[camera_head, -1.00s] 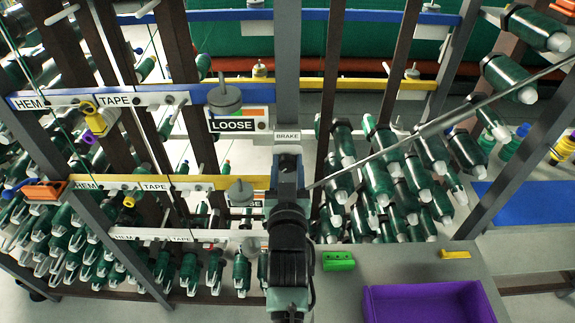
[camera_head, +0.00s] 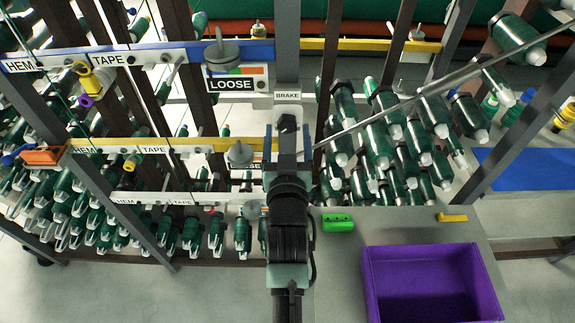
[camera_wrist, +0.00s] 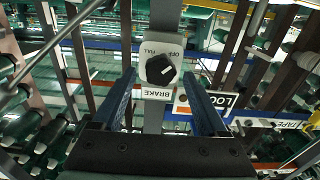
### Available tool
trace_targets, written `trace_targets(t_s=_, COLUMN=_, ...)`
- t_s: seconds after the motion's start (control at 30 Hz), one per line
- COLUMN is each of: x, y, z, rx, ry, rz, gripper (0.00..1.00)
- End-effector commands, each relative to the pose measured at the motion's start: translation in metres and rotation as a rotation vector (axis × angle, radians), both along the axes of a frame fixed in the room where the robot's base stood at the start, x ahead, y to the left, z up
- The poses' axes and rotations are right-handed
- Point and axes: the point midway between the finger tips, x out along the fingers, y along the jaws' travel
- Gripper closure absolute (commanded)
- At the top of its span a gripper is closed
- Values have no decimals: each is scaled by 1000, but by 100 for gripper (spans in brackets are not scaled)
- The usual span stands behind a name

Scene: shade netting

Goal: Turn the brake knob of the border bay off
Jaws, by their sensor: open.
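The brake knob (camera_head: 287,123) is black and sits on a pale plate on the grey upright post, under a BRAKE label (camera_head: 287,96). In the wrist view the knob (camera_wrist: 160,70) shows a white pointer line slanting to the upper right. OFF and FULL are printed, inverted, on the plate above it, with BRAKE below. My gripper (camera_head: 287,140) is open and empty, just in front of the knob. In the wrist view its two dark blue fingers reach forward on either side of the knob. Contact with the knob is not visible. No bay name is legible.
A LOOSE sign and a grey weight (camera_head: 221,52) are left of the post. A diagonal metal rod (camera_head: 400,108) and rows of green bobbins (camera_head: 440,130) are right. A purple bin (camera_head: 430,285), a green block (camera_head: 338,222) and a yellow piece (camera_head: 453,217) are on the bench.

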Motion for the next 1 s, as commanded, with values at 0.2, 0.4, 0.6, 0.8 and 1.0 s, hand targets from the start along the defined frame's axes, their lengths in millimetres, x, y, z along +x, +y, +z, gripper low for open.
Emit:
trace_targets(t_s=0.2, x=-43, y=0, z=-4, rx=-1, ry=3, rz=0, gripper=24)
trace_targets(t_s=0.4, x=-78, y=0, z=-3, rx=0, ry=2, rz=0, gripper=24)
trace_targets(t_s=0.6, x=-97, y=0, z=-2, rx=0, ry=2, rz=0, gripper=24)
trace_targets(t_s=0.8, x=-102, y=0, z=0, rx=0, ry=1, rz=0, gripper=24)
trace_targets(t_s=1.0, x=-102, y=0, z=0, rx=-1, ry=1, rz=0, gripper=24)
